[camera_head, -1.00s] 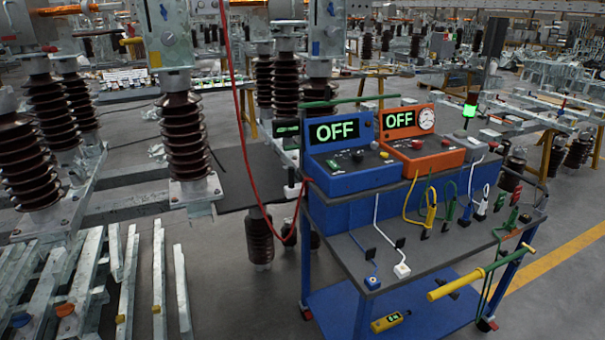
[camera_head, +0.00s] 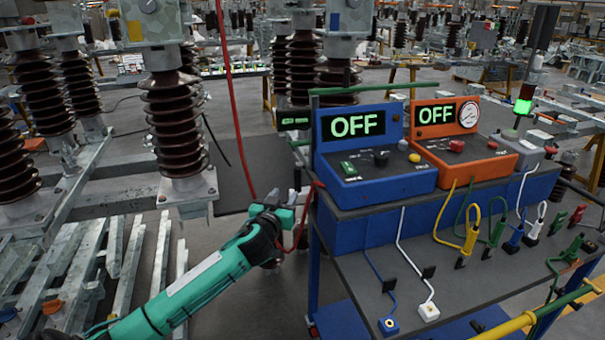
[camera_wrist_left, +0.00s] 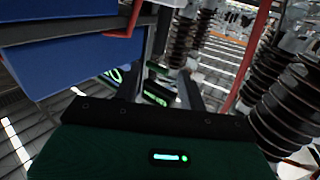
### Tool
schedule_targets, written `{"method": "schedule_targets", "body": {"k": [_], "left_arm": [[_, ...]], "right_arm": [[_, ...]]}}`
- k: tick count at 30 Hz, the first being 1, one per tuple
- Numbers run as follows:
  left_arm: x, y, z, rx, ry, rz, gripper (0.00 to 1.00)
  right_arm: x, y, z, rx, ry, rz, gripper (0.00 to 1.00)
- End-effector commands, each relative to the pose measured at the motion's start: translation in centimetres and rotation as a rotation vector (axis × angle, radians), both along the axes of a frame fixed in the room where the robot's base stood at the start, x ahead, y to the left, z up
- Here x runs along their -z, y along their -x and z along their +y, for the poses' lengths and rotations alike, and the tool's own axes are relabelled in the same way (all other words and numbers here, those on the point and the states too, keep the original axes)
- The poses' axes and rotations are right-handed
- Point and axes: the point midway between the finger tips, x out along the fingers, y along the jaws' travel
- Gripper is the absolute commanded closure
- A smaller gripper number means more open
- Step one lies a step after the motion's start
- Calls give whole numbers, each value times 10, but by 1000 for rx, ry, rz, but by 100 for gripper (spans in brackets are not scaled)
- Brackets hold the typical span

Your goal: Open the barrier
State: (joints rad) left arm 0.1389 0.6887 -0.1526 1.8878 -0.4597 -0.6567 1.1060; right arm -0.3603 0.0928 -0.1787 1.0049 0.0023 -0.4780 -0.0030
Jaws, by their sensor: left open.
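Nothing in view can be clearly told as the barrier. A thin green rail (camera_head: 375,89) runs over the back of the cart, and a yellow and green bar (camera_head: 517,322) juts from its front right. My left gripper (camera_head: 298,190) is at the cart's left end, below a small black box with a green display (camera_head: 293,118). In the left wrist view, my left gripper's fingers (camera_wrist_left: 170,88) are apart, and a green-lit display (camera_wrist_left: 157,93) shows between them. I cannot tell whether a finger touches the cart. My right gripper is not in view.
The cart carries a blue console (camera_head: 375,168) and an orange console (camera_head: 470,150), both reading OFF. Several cables and clips lie on its lower shelf (camera_head: 395,270). A red cable (camera_head: 233,100) hangs close to my left gripper. Brown insulators (camera_head: 175,125) stand at left.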

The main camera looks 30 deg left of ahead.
Motion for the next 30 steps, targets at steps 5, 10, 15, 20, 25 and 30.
{"method": "schedule_targets", "body": {"k": [5, 10, 15, 20, 25, 30], "left_arm": [[-1, -20, 6, -2, -3, 2, 59], [-1, -47, 14, -1, -3, 2, 59], [-1, -73, 22, -2, -2, 3, 59], [0, -97, 28, -2, 0, 3, 59], [1, -116, 33, -1, -1, 4, 59], [2, -126, 36, 0, -1, 4, 59]], "right_arm": [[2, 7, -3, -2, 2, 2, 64], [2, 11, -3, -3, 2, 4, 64], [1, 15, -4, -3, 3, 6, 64], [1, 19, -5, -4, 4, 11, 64], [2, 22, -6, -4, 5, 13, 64], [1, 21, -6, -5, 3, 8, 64]]}}
